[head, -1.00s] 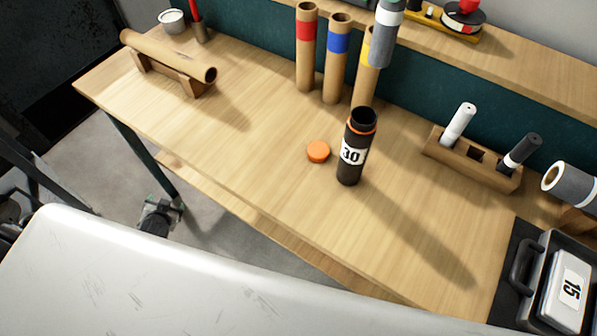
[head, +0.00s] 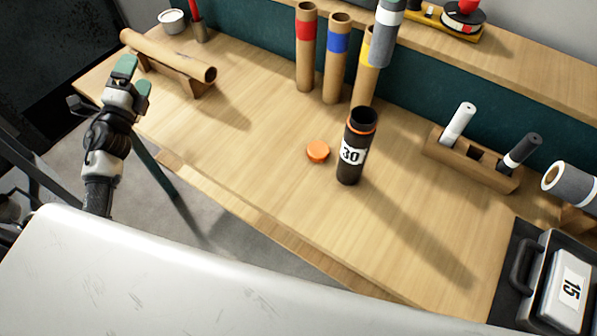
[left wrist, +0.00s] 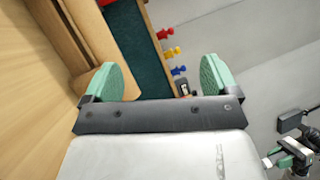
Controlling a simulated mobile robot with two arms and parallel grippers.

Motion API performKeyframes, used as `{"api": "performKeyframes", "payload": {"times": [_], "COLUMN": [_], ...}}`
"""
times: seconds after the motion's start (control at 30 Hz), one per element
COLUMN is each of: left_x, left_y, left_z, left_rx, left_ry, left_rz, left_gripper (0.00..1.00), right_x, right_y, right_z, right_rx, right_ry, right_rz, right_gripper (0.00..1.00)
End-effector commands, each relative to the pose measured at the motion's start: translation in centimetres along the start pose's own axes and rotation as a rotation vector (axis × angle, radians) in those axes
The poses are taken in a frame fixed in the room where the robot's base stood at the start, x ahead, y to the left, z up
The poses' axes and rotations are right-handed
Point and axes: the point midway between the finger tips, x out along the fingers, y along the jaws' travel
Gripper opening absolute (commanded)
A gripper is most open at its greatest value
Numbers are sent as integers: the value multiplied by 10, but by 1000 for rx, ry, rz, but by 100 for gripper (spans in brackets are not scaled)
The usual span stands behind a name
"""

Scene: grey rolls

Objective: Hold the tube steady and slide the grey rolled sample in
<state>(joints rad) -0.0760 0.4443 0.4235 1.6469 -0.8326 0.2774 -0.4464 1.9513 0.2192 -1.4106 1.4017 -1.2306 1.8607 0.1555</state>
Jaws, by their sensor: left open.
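A black tube (head: 353,152) with an orange ring and a "30" label stands upright on the table, its top open. Its orange cap (head: 318,151) lies beside it. A grey roll (head: 384,40) with a pale band stands upright at the yellow-banded tube, cut off by the top edge; I cannot tell whether it is inside. My left gripper (head: 134,78) is open and empty at the table's left edge, well away from the black tube. Its green fingers also show in the left wrist view (left wrist: 157,82). A green-fingered gripper, apparently my right (left wrist: 290,157), is at that view's lower right corner.
A cardboard tube (head: 168,54) lies on a wooden cradle near the left gripper. Red-banded (head: 306,60) and blue-banded (head: 337,65) tubes stand at the back. A wooden rack (head: 490,172), another grey roll (head: 578,186) and a "15" case (head: 560,285) are at right. The table's front middle is clear.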

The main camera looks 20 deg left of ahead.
Motion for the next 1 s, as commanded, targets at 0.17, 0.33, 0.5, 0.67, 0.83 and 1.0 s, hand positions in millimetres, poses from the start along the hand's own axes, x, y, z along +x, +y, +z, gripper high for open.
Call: {"api": "performKeyframes", "payload": {"times": [0.17, 0.33, 0.5, 0.67, 0.83, 1.0], "left_x": [-8, -34, -76, -116, -142, -146], "left_y": [4, 1, -10, -23, -34, -37], "left_z": [-109, -208, -296, -355, -388, -401], "left_rx": [310, 587, 829, 995, 1087, 1114], "left_ry": [261, 491, 682, 792, 841, 851], "left_rz": [-33, -144, -327, -507, -632, -671], "left_gripper": [89, 89, 89, 89, 89, 89], "right_x": [0, 0, 0, 0, 0, 0], "right_y": [0, 0, 0, 0, 0, 0], "right_z": [0, 0, 0, 0, 0, 0], "right_rx": [0, 0, 0, 0, 0, 0], "right_ry": [0, 0, 0, 0, 0, 0], "right_rz": [0, 0, 0, 0, 0, 0], "right_gripper": [10, 10, 10, 10, 10, 10]}}
